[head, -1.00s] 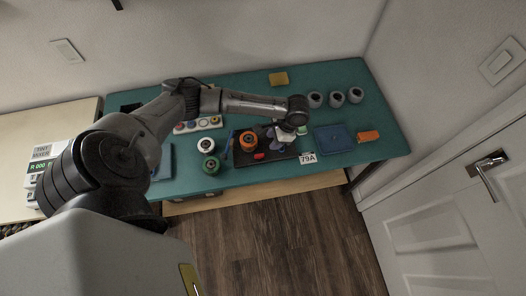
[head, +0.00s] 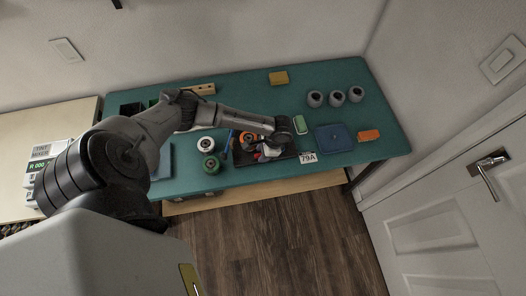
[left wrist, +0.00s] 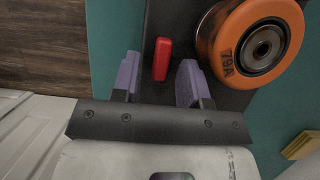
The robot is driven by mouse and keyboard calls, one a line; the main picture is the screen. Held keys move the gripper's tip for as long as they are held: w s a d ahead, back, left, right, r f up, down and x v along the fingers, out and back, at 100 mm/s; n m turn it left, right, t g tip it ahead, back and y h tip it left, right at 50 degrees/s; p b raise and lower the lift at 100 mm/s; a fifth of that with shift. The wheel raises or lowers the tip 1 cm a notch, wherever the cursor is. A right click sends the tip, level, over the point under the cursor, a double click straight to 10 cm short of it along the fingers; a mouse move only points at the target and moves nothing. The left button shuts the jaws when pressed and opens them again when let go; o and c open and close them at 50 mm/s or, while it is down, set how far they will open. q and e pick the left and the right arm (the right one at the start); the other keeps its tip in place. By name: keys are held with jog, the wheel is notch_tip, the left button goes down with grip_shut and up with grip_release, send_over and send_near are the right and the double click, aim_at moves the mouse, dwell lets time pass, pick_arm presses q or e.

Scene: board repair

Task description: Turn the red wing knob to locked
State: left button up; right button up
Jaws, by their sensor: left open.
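The red wing knob (left wrist: 162,59) shows in the left wrist view as a narrow upright bar on the dark board (left wrist: 165,16). My left gripper (left wrist: 160,70) is open, with a purple finger on each side of the knob and a visible gap on both sides. I cannot tell how far above the board the fingertips are. In the head view my left gripper (head: 268,152) is over the board and mostly hides the knob. My right gripper is not in view.
An orange wheel (left wrist: 255,45) marked 79A stands close to the right finger.

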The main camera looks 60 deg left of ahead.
pick_arm(q)
jog(key=shift+c, duration=0.4)
grip_shut()
